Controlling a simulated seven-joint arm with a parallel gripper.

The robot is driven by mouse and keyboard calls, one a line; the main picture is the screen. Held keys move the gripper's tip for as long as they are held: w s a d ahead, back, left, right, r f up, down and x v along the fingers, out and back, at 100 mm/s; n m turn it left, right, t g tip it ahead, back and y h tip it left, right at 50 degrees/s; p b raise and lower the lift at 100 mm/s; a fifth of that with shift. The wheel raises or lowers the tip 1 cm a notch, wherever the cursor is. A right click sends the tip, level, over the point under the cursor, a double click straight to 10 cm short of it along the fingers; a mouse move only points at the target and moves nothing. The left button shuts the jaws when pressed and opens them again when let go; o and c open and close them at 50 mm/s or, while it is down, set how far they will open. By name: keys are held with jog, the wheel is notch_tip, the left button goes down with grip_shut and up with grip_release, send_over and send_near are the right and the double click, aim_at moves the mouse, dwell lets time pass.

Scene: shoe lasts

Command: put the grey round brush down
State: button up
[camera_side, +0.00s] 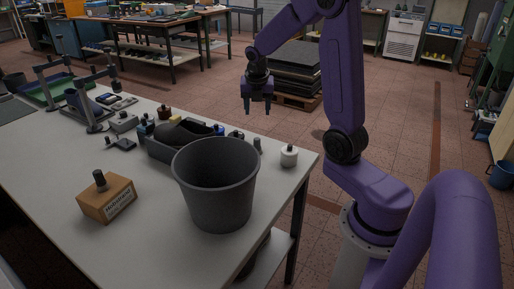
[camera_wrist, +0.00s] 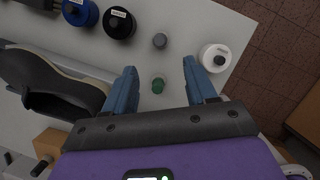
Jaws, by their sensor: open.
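A small grey cylinder (camera_wrist: 159,40), which looks like the grey round brush, stands upright on the white table in the wrist view. It also appears as a small dark grey shape (camera_side: 257,145) behind the bucket in the side view. My gripper (camera_side: 257,110) is open and empty, pointing down, raised above the table's far edge. In the wrist view my gripper (camera_wrist: 160,66) has its fingers apart. The grey piece lies just beyond the fingertips, and a small green cylinder (camera_wrist: 158,85) shows between the fingers. Neither piece is held.
A dark grey bucket (camera_side: 216,190) stands near the table's front right. A white round pot (camera_side: 289,155) is by the right edge. A grey tray (camera_side: 160,152) with a dark shoe lies behind the bucket. A wooden block (camera_side: 107,200) is front left. The table's front left is bare.

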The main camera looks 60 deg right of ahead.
send_over(257, 139)
jog(key=f, duration=0.9)
jog(key=shift+s+a+f, duration=0.15)
jog(key=shift+s+a, duration=0.05)
jog(key=shift+s, duration=0.1)
jog(key=x, duration=0.2)
jog(key=a+x, duration=0.1)
jog(key=x, duration=0.1)
jog(key=shift+d+f, duration=0.1)
jog(key=shift+f, duration=0.1)
jog(key=shift+d+f, duration=0.15)
jog(key=shift+f, duration=0.4)
grip_shut()
jog(key=shift+r, duration=0.15)
